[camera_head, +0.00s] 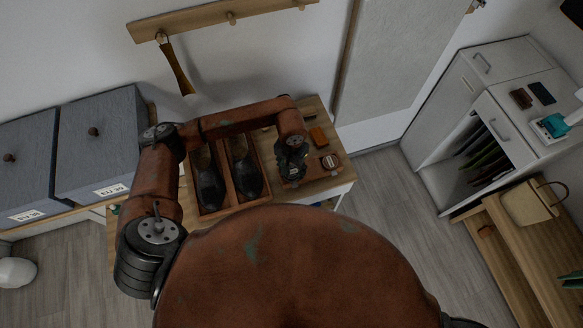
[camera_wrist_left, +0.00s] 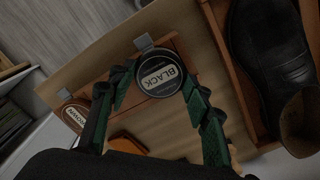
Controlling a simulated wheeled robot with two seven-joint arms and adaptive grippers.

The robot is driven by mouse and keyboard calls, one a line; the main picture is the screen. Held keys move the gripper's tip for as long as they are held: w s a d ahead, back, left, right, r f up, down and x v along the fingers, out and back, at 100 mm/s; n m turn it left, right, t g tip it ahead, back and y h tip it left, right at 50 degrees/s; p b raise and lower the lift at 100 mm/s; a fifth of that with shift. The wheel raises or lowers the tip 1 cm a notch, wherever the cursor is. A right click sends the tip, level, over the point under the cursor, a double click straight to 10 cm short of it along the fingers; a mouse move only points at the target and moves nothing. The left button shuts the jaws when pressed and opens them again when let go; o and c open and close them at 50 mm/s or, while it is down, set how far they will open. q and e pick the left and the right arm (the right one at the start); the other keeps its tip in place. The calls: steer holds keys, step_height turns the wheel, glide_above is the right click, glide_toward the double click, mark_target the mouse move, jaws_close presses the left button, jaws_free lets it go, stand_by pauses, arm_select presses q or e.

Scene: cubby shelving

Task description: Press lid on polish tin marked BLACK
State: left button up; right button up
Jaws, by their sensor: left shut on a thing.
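My left gripper (camera_head: 291,172) reaches down over the right part of the wooden bench top, right of the shoe tray. In the left wrist view its green fingers (camera_wrist_left: 160,84) are closed on either side of a round dark lid marked BLACK (camera_wrist_left: 161,88), with a pale rim and label. The lid's face is toward the wrist camera, and whatever lies directly under it is hidden. In the head view the gripper covers the lid. A reddish-brown board (camera_wrist_left: 171,44) with a metal tab shows behind the lid. My right gripper is not in view.
A round tin marked BROWN (camera_head: 331,161) stands right of the gripper. An orange block (camera_head: 319,136) lies near it. Dark shoes (camera_head: 244,172) sit in the wooden tray (camera_head: 264,150) on the left. Grey drawers (camera_head: 100,145) stand farther left, and a white cabinet (camera_head: 455,95) is at right.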

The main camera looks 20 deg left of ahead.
arm_select(q)
steer(key=shift+b, duration=1)
stand_by(1.5)
steer(key=shift+f+b, duration=0.15)
steer(key=shift+b, duration=0.95)
stand_by(0.9)
stand_by(0.3)
steer(key=o, duration=0.9)
steer(key=shift+c, duration=0.2)
steer(key=shift+o, duration=0.7)
steer(key=o, duration=0.3)
steer(key=shift+o, duration=0.2)
steer(key=shift+r+p, duration=0.8)
steer(key=shift+r, duration=2.7)
steer(key=shift+c, duration=0.5)
